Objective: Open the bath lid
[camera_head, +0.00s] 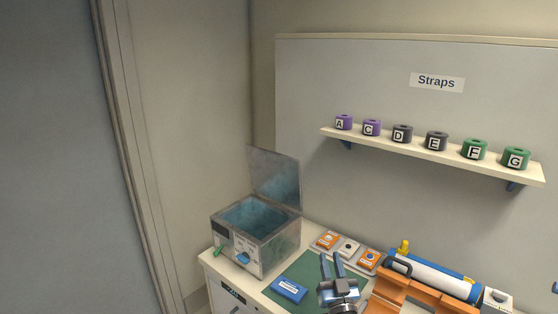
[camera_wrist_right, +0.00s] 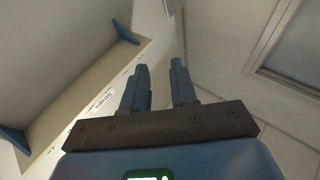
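The bath (camera_head: 256,245) is a grey metal box at the left end of the bench, with bluish water inside. Its lid (camera_head: 273,178) stands upright at the back of the box, so the bath is open. My right gripper (camera_head: 338,262) is over the green mat, right of the bath and apart from it. Its two blue fingers point up and stand apart with nothing between them. The fingers also show in the right wrist view (camera_wrist_right: 160,90), empty, against the wall and ceiling. My left gripper is not in view.
A blue box (camera_head: 289,291) lies on the green mat (camera_head: 308,270). Orange and white modules (camera_head: 348,249) sit behind it. A blue and white cylinder (camera_head: 435,278) in an orange cradle stands at right. Lettered strap rolls (camera_head: 403,134) line a wall shelf (camera_head: 440,157).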

